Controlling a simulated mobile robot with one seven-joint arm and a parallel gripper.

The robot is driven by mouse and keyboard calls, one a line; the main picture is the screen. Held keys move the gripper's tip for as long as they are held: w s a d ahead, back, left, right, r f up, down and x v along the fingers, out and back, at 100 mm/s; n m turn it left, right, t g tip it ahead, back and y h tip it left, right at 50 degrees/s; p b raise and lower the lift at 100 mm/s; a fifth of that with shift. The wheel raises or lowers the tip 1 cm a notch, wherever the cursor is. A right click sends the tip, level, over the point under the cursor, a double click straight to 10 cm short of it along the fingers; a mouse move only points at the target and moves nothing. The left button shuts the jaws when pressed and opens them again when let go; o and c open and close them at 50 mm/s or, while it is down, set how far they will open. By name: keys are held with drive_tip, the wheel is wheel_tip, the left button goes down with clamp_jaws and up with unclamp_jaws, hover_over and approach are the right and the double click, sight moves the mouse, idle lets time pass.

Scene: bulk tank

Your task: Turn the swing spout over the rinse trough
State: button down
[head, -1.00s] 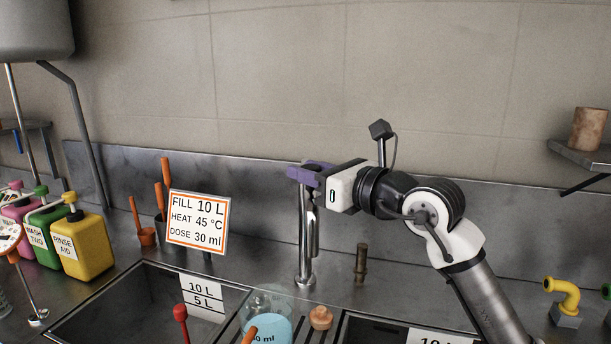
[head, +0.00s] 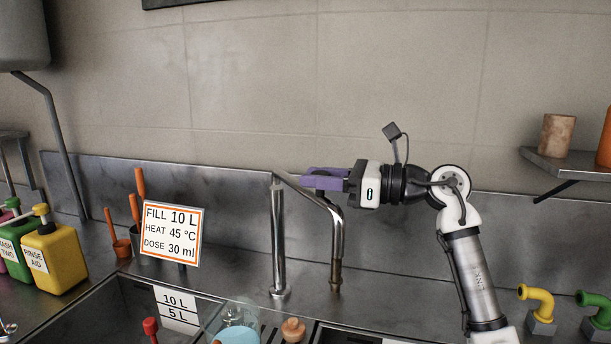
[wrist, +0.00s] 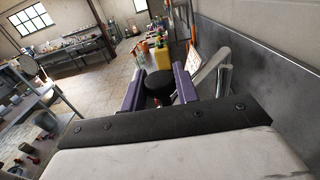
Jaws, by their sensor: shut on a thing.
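The chrome swing spout (head: 338,235) reaches right from the top of its upright post (head: 278,240), then bends down. Two sunken basins show: a left one (head: 100,310) with a 10 L / 5 L label, and a right one mostly cut off. I cannot tell which is the rinse trough.
A sign (head: 171,234) reading FILL 10 L, HEAT 45 °C, DOSE 30 ml stands behind the left basin. A yellow rinse aid jug (head: 55,258) is at left. A glass jug (head: 238,330) stands between the basins. Yellow (head: 538,305) and green pipe fittings are at right.

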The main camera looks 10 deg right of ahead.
drive_tip(key=shift+w+d+n+g+y+p, duration=0.25)
drive_tip(key=shift+w+d+n+g+p, duration=0.2)
drive_tip(key=shift+d+g, duration=0.3)
drive_tip(key=shift+w+d+n+g+y+p, duration=0.3)
drive_tip(key=shift+d+n+g, duration=0.3)
drive_tip(key=shift+g, duration=0.15)
drive_tip(key=c, duration=1.1)
unclamp_jaws()
drive_tip(key=b+v, duration=0.3)
drive_tip(key=v, duration=1)
drive_tip(key=shift+d, duration=0.4)
drive_tip(key=shift+s+r, duration=0.1)
